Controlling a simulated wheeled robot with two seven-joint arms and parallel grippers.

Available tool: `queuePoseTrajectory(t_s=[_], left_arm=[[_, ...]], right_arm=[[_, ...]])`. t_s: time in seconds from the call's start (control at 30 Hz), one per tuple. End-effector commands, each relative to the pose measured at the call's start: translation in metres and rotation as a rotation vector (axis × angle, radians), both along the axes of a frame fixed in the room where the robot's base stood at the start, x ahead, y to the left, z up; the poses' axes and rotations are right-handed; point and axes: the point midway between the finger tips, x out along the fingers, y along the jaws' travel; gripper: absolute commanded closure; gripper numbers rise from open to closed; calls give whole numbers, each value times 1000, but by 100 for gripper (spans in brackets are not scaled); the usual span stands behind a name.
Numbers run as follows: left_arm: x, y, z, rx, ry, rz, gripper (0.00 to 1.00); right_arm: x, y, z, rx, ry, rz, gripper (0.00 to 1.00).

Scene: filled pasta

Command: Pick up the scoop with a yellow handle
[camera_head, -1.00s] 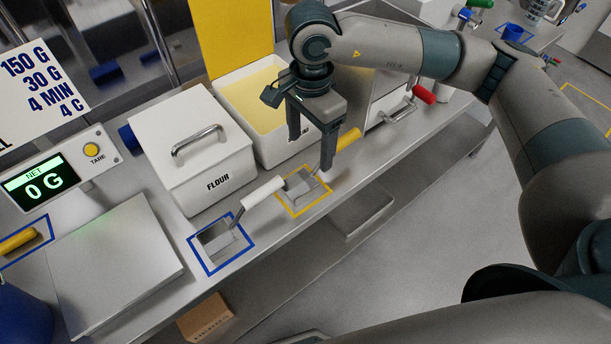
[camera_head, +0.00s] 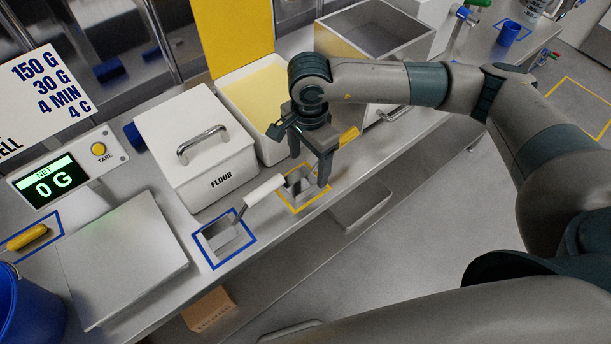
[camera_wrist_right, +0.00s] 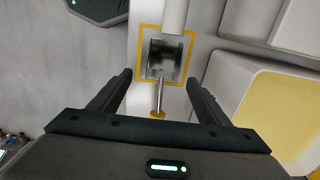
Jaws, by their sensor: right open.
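The scoop with a yellow handle (camera_head: 348,137) lies on the steel counter, its metal pan (camera_wrist_right: 162,60) inside a yellow outlined square. In the head view my right gripper (camera_head: 309,170) is low over this scoop, fingers pointing down and partly hiding it. In the right wrist view the open right gripper (camera_wrist_right: 159,80) has one finger on each side of the scoop's metal shaft, with the yellow handle end between them towards the palm. No contact shows, and the gripper is empty. My left gripper is out of view.
A white-handled scoop (camera_head: 264,189) lies close by, its pan in a blue outlined square. The white flour bin (camera_head: 205,165) and an open bin with yellow contents (camera_head: 243,94) stand behind. A scale (camera_head: 120,262) is at left; the counter's front edge is near.

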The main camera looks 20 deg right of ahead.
Motion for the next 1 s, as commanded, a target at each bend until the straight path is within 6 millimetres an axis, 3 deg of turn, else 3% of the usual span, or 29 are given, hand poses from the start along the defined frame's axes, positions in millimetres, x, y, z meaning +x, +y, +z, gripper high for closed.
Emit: queuePoseTrajectory(t_s=[0.3,0.5,0.97,1.0], left_arm=[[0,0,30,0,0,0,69],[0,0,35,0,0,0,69],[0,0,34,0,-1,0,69],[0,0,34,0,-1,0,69]], right_arm=[[2,6,-27,0,3,-1,30],[2,6,-44,1,1,1,30],[3,6,-46,1,0,1,30],[3,6,-46,0,0,1,37]])
